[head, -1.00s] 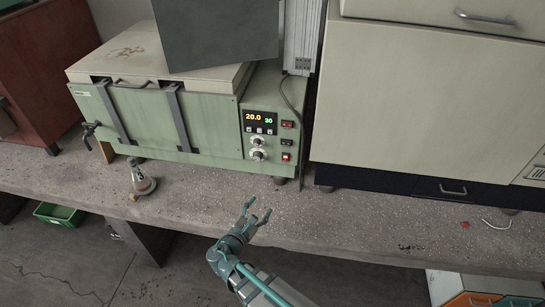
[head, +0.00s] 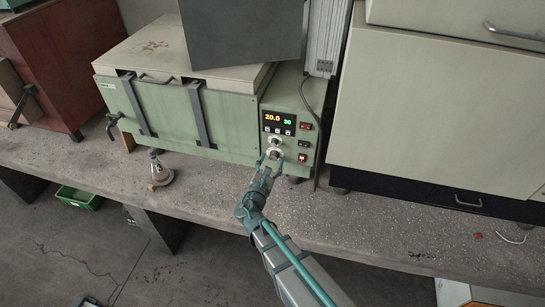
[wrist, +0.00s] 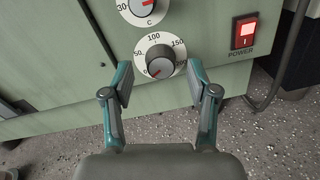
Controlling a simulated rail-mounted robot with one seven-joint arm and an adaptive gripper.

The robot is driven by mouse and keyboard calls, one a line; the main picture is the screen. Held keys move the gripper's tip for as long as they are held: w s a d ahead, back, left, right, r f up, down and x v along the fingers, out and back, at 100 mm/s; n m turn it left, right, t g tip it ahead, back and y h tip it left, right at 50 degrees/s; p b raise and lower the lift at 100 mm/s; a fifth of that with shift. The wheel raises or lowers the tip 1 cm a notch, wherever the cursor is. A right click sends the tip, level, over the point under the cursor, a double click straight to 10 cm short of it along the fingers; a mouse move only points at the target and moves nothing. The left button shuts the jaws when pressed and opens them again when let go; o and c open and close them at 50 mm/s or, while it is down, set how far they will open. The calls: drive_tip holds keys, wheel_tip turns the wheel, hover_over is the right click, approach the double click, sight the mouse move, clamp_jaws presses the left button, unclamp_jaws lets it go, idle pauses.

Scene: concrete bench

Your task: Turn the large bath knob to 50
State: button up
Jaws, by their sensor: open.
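The bath (head: 180,110) is a green box with a control panel at its right end. Its lower knob (wrist: 159,62) has a grey cap and a white dial marked 0, 50, 100 and 150. The red pointer is at the lower left, near 0. The upper knob (wrist: 148,6), marked 30 and C, is partly cut off in the wrist view. My gripper (head: 268,164) is open just in front of the lower knob. In the wrist view its fingers (wrist: 158,80) stand on either side of the knob's lower part, apart from the cap.
The display (head: 279,120) reads 20.0 and 30. A lit red power switch (wrist: 244,32) is right of the lower knob. A grey cable (head: 314,115) hangs at the panel's right. A white cabinet (head: 430,110) is at right.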

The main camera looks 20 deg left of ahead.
drive_tip(key=shift+w, duration=0.9)
clamp_jaws()
